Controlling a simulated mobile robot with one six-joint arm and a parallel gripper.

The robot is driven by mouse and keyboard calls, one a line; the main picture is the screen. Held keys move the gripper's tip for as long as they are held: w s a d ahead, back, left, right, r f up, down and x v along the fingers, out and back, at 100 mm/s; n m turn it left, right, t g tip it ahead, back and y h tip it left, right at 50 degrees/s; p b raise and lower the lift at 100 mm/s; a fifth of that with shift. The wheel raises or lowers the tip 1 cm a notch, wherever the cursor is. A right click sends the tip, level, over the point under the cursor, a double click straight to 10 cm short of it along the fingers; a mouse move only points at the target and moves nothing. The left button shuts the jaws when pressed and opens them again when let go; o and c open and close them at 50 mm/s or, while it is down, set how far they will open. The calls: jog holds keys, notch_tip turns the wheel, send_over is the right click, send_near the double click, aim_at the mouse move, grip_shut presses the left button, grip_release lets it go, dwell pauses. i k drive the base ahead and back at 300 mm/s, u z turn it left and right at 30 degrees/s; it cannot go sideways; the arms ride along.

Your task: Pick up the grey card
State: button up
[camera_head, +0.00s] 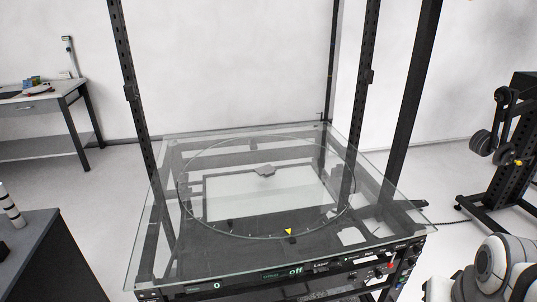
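A glass-topped turntable (167,232) in a black frame stands in the middle of the view. A small flat grey piece (264,171) shows near the centre of its circular ring. I cannot tell whether it is the grey card, or whether it lies on the glass or shows through from below. No other thing is clearly a grey card. My gripper is not in view; only white rounded parts, apparently of my arm, show at the bottom right corner.
Black upright posts (133,95) rise around the turntable. A small yellow marker (289,232) is at the ring's front. A workbench (45,102) with small items stands at the back left, a dark cabinet (35,245) at the front left, and a black rack (520,140) at the right.

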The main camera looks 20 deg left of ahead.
aim_at(267, 170)
jog(key=u, duration=0.55)
jog(key=i, duration=0.9)
jog(key=u, duration=0.65)
